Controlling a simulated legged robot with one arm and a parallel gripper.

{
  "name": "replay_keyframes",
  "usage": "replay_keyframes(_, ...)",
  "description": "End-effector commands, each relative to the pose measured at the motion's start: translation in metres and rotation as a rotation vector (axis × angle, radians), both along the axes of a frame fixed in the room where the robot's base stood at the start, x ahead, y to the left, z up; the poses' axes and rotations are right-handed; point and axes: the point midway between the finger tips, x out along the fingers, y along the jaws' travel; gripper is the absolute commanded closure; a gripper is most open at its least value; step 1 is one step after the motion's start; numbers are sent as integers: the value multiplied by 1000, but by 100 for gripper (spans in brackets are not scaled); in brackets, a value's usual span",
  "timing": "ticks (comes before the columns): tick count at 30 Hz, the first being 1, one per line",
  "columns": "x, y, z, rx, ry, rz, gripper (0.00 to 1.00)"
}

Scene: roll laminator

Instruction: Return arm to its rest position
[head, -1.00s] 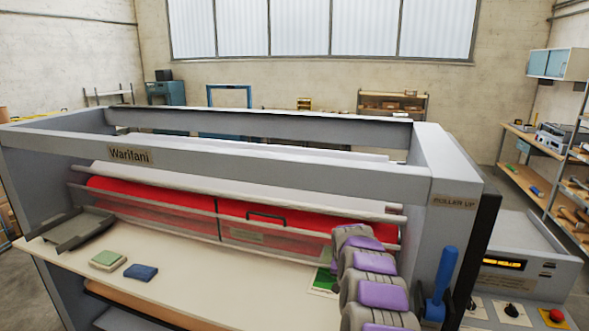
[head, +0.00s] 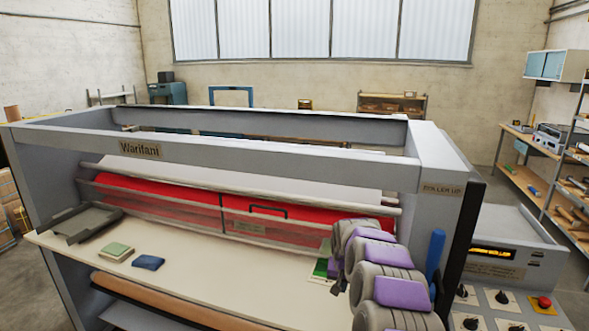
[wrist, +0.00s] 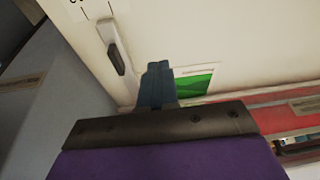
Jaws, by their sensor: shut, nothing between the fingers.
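My gripper (wrist: 158,83) shows in the wrist view with its narrow dark blue fingers together and nothing between them. It points at a pale surface beside a green card (wrist: 197,83); I cannot tell whether it touches.
A red roller (head: 155,198) lies behind a clear guard. A dark tray (head: 88,222), a green pad (head: 115,252) and a blue pad (head: 148,262) rest on the table's left. The control panel with a red button (head: 544,302) is at lower right. The table's middle is clear.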

Motion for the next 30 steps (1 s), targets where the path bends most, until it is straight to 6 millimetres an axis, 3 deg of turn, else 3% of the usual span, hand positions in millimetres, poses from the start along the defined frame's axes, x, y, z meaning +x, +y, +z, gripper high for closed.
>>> replay_keyframes(5, -34, 12, 21, 26, 33, 45, 100)
replay_keyframes(14, -130, 32, 62, 53, 112, 151, 100)
replay_keyframes(23, -240, 34, 85, 49, 199, 230, 100)
replay_keyframes(30, -334, 28, 87, 31, 269, 266, 100)
